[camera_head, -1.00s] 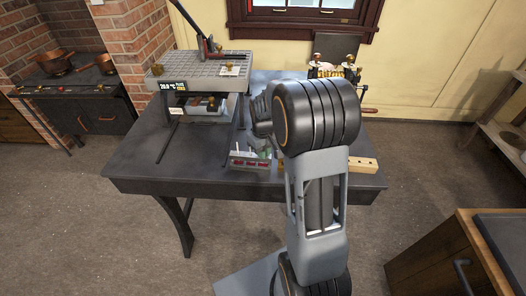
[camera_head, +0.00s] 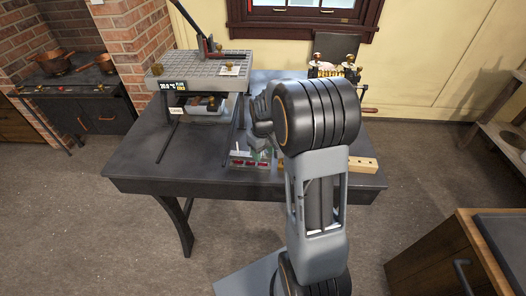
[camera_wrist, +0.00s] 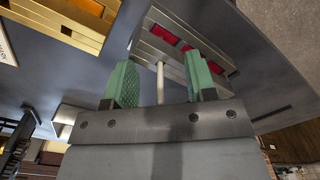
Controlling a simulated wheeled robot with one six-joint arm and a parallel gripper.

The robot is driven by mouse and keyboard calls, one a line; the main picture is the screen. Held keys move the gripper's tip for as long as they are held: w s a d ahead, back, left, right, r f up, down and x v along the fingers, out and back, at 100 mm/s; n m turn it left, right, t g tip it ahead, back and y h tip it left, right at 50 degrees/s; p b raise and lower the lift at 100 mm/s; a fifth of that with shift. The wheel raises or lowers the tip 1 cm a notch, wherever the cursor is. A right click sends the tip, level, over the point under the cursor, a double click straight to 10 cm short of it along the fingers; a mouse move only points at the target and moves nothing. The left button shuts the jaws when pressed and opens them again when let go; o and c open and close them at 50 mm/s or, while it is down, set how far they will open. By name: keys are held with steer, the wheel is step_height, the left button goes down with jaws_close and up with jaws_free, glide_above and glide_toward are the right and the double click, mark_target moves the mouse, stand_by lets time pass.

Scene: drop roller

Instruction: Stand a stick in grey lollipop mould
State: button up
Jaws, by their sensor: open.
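The grey mould (camera_head: 250,164) sits near the front edge of the dark table, with red filling showing in its slots. In the wrist view the grey mould (camera_wrist: 150,46) lies just beyond my fingertips. My gripper (camera_wrist: 159,64) is open, with its two green fingers apart. A pale stick (camera_wrist: 160,84) is between the fingers with a gap on both sides. Its far end meets the mould's near edge in the picture; I cannot tell how deep it sits. In the head view my gripper (camera_head: 262,153) is over the mould, partly hidden by my arm.
A wooden block (camera_head: 363,164) lies right of my arm on the table (camera_head: 140,158). A grey perforated-top machine (camera_head: 200,66) with a lever stands at the back left. A brass-topped device (camera_head: 333,70) is at the back right. The table's left front is clear.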

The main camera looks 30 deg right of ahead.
steer(key=shift+r, duration=0.2)
steer(key=shift+r+p, duration=0.85)
steer(key=shift+r, duration=0.2)
steer(key=shift+r+p, duration=0.75)
steer(key=shift+r, duration=0.05)
steer(key=shift+r, duration=0.15)
steer(key=shift+r+p, duration=0.8)
steer(key=shift+r, duration=0.05)
stand_by(0.4)
steer(key=shift+r+p, duration=0.8)
steer(key=shift+r, duration=0.2)
steer(key=shift+r, duration=0.1)
